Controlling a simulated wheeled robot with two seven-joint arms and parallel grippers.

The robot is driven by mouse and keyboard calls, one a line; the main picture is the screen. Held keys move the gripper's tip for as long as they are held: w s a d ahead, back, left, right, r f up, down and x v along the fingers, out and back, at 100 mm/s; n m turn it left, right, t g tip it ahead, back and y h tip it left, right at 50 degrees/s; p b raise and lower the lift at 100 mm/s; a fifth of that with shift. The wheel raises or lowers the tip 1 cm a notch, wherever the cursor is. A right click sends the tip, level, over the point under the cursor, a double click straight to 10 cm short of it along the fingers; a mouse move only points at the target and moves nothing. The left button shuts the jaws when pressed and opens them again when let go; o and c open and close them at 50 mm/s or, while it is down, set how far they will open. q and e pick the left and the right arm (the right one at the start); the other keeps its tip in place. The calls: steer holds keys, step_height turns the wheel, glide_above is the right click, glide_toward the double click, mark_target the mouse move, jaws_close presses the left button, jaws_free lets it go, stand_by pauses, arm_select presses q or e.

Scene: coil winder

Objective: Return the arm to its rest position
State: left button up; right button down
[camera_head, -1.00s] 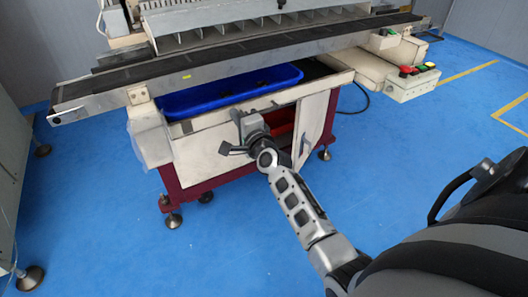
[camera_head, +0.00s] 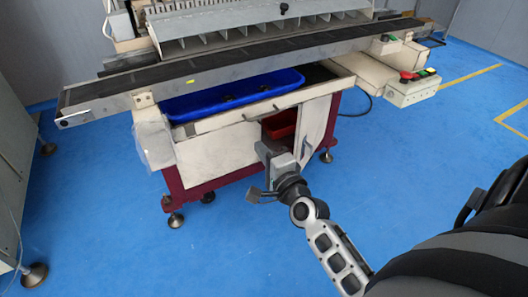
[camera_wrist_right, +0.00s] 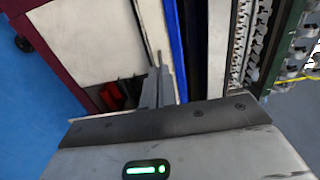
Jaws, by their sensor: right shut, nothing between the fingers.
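My right gripper (camera_head: 266,150) is in front of the coil winder's cabinet in the head view, near the open red compartment. In the right wrist view its two thin fingers (camera_wrist_right: 157,82) are together, with nothing between them. My right arm reaches in from the lower right, bent at the wrist. My left gripper is in neither view. The coil winder (camera_head: 222,150) is a cream cabinet on a dark red frame, with a long dark conveyor (camera_head: 250,58) on top.
A blue tray (camera_head: 200,101) sits beneath the conveyor. A red bin (camera_head: 280,123) shows inside the cabinet beside a cream door (camera_head: 314,128). A control box (camera_head: 412,89) sticks out at the right. Blue floor (camera_head: 425,150) is clear to the right.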

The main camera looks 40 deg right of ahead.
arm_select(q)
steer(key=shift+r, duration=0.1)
arm_select(e)
steer(key=shift+s, duration=0.35)
